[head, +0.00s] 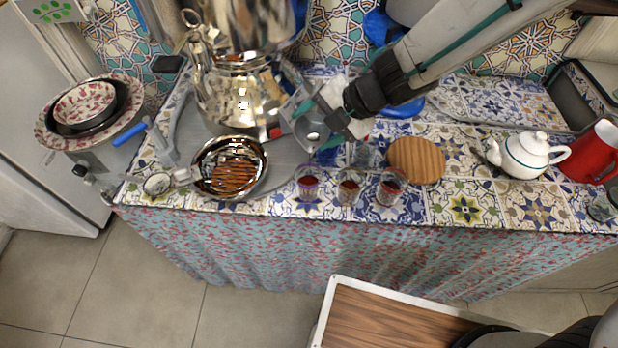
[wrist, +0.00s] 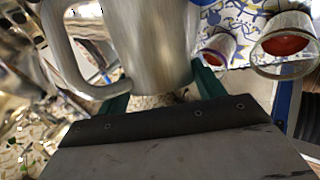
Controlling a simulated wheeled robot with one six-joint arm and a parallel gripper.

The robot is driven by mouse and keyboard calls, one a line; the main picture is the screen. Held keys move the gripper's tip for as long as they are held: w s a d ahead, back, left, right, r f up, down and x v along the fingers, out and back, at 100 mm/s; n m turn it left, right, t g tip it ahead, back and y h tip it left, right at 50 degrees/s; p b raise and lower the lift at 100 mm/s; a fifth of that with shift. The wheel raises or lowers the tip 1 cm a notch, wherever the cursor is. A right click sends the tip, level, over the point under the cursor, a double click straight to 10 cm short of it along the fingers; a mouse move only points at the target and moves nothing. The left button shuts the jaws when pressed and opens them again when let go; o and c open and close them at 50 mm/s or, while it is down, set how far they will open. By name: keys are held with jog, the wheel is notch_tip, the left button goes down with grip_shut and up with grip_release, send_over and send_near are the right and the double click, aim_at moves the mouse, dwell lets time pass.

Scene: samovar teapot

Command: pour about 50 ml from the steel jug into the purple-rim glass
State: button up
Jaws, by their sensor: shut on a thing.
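The steel jug (head: 309,130) is tilted, its mouth turned toward the front edge of the counter. My gripper (head: 335,118) is shut on it and holds it above and just behind the purple-rim glass (head: 308,186). That glass stands upright at the counter's front and has dark red liquid in it. I cannot make out a stream between jug and glass. In the wrist view the jug (wrist: 150,45) fills the upper middle between the green fingers of my gripper (wrist: 160,98), its handle to the left.
Two more glasses, a middle one (head: 349,188) and a right one (head: 390,188), stand close to the right with red liquid. A shiny bowl (head: 229,168) is left, the samovar (head: 240,95) behind. A round wooden board (head: 416,160) and white teapot (head: 528,154) lie further right.

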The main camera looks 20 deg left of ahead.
aim_at(317, 110)
jog(key=shift+s+f+t+p, duration=0.25)
jog(key=shift+f+t+p, duration=0.15)
jog(key=shift+p, duration=0.25)
dwell(1.0)
jog(key=shift+r, duration=0.15)
jog(key=shift+w+a+r+g, duration=0.1)
jog(key=shift+w+r+g, duration=0.3)
jog(key=shift+r+g, duration=0.1)
jog(key=shift+w+r+m+g, duration=0.5)
jog(key=shift+r+g, duration=0.1)
jog(key=shift+g, duration=0.5)
jog(key=shift+r, duration=0.2)
jog(key=shift+w+a+r+m+g, duration=0.1)
jog(key=shift+w+r+m+g, duration=0.15)
jog(key=shift+g, duration=0.45)
jog(key=shift+r+b, duration=0.1)
jog(key=shift+b, duration=0.2)
